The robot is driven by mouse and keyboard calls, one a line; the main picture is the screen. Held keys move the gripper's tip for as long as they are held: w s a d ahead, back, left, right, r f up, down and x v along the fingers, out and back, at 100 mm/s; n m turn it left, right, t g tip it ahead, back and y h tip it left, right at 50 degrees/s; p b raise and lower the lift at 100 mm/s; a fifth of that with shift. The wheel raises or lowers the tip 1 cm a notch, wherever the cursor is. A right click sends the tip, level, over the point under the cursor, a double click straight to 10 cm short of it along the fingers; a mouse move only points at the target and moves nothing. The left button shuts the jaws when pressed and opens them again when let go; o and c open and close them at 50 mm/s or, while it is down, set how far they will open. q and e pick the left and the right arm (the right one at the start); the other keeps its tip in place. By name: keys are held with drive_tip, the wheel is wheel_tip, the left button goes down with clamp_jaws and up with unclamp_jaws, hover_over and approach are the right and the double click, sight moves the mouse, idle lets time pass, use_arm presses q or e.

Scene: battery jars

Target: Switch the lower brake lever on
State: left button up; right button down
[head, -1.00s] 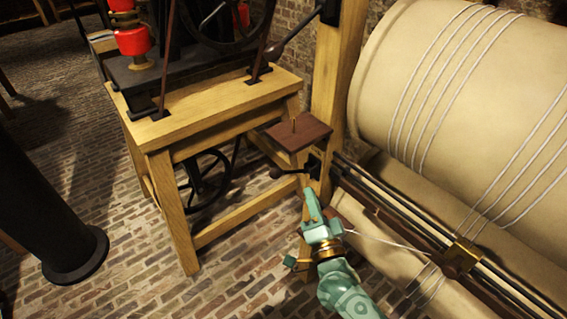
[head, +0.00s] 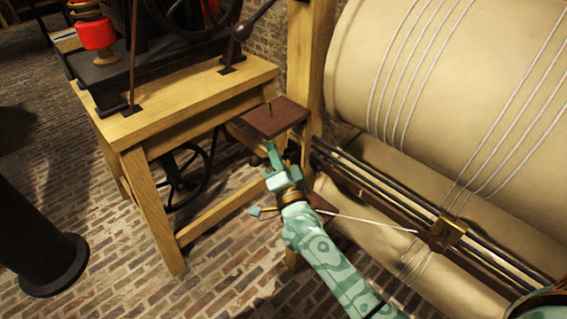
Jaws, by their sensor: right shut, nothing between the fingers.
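The lower brake lever (head: 292,152) is dark and sits on the wooden post just under a small brown shelf. Its dark mount shows right beside my fingers; most of its arm and knob is hidden by my gripper. My right gripper (head: 271,151) is shut and empty, its fingertips at the lever just below the shelf's front edge. I cannot tell whether they touch it. The upper lever (head: 240,32), with a dark round knob, slants down to the left from higher up the post. My left gripper is not in view.
The brown shelf (head: 268,122) with an upright peg is close above my fingers. A wooden bench (head: 180,105) bearing dark machinery stands to the left. A large cream roller (head: 430,80) with cords and a rail with a brass block (head: 448,229) fill the right.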

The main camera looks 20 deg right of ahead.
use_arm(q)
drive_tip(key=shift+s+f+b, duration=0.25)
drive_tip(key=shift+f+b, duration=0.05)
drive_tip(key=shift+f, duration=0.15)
use_arm(e)
drive_tip(key=shift+s+a+f, duration=0.2)
drive_tip(key=shift+a+f, duration=0.4)
drive_tip(key=shift+a, duration=0.3)
